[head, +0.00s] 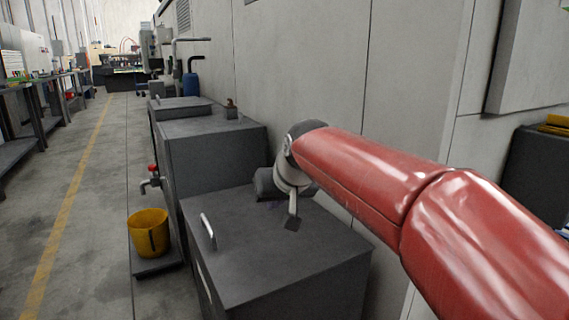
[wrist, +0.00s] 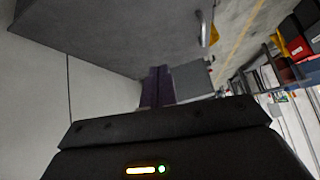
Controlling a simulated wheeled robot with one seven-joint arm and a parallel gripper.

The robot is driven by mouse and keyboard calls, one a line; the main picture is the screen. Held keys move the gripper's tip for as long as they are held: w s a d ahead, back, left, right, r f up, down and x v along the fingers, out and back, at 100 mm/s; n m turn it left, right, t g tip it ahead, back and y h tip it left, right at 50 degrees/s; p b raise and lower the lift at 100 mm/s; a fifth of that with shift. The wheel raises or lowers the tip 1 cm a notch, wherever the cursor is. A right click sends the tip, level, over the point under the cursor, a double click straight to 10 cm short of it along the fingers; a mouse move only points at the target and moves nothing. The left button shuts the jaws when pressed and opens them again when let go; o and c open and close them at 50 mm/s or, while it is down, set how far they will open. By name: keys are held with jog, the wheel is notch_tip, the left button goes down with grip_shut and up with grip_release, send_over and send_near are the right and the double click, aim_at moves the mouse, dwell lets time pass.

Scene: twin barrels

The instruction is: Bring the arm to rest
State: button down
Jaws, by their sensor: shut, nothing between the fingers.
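My red arm (head: 375,180) reaches in from the right of the head view, over the near grey cabinet (head: 270,250) with a light bar handle (head: 208,231). The arm's white and grey end hangs over the cabinet's top. In the wrist view my gripper (wrist: 158,86) shows two dark fingers side by side, shut with nothing held. Whether the fingers touch the cabinet top cannot be told.
A second grey cabinet (head: 205,150) stands behind, with a small brown object on a block (head: 231,110). A red-handled tap (head: 152,178) is above a yellow bucket (head: 148,233). A pale wall (head: 310,80) runs close along the right. The floor (head: 90,230) at left is clear.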

jog(key=s+d+f+m+h+p, duration=0.2)
jog(key=s+d+f, duration=0.2)
jog(key=s+d, duration=0.6)
jog(key=s+d+f+m+g+h+p, duration=0.1)
jog(key=s+d+f, duration=0.4)
jog(key=s+d, duration=0.5)
jog(key=s+m, duration=0.1)
jog(key=s, duration=0.4)
jog(key=shift+s+f+g+h+p, duration=0.2)
jog(key=shift+s+g+h+p, duration=0.1)
jog(key=shift+s+h+p, duration=0.1)
